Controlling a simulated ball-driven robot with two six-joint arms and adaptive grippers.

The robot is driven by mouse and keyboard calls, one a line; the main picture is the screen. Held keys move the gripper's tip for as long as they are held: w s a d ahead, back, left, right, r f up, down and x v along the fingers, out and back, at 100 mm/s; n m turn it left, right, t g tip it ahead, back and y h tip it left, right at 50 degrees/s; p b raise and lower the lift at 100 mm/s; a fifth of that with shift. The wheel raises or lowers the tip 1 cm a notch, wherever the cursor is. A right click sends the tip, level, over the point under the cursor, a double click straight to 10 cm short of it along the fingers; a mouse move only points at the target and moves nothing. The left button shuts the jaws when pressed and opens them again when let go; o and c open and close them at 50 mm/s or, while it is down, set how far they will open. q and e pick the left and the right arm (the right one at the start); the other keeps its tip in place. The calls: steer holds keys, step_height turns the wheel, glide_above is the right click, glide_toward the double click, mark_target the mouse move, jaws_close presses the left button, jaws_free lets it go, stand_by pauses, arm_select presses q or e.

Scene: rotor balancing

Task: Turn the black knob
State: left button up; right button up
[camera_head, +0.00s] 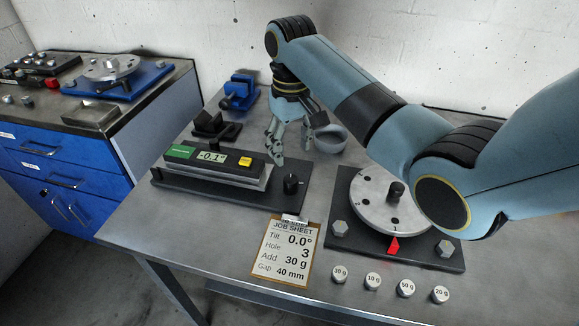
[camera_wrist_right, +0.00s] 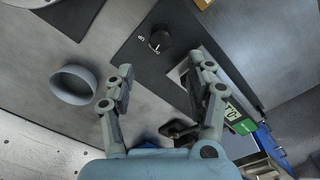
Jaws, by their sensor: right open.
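The black knob (camera_head: 291,184) stands upright at the right end of the dark base plate (camera_head: 222,194) of the level device (camera_head: 217,158), whose screen reads -0.1°. In the right wrist view the knob (camera_wrist_right: 160,38) has a white mark and lies just beyond the fingertips. My right gripper (camera_head: 293,152) is open and empty, above and behind the knob in the head view. In the right wrist view its two fingers (camera_wrist_right: 161,66) are spread apart and do not touch the knob. My left gripper is not in view.
A job sheet (camera_head: 286,252) lies in front of the knob. A rotor disc (camera_head: 370,197) on a dark plate stands right, with several weights (camera_head: 373,280) before it. A grey bowl (camera_head: 330,146) and a blue vise (camera_head: 239,92) are behind. Bare tabletop lies at front left.

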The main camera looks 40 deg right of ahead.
glide_above(291, 179)
step_height(291, 179, down, 4)
steer(key=shift+f, duration=0.25)
step_height(291, 179, down, 5)
steer(key=shift+w+f+b, duration=0.1)
steer(key=shift+b, duration=0.25)
steer(key=shift+f, duration=0.25)
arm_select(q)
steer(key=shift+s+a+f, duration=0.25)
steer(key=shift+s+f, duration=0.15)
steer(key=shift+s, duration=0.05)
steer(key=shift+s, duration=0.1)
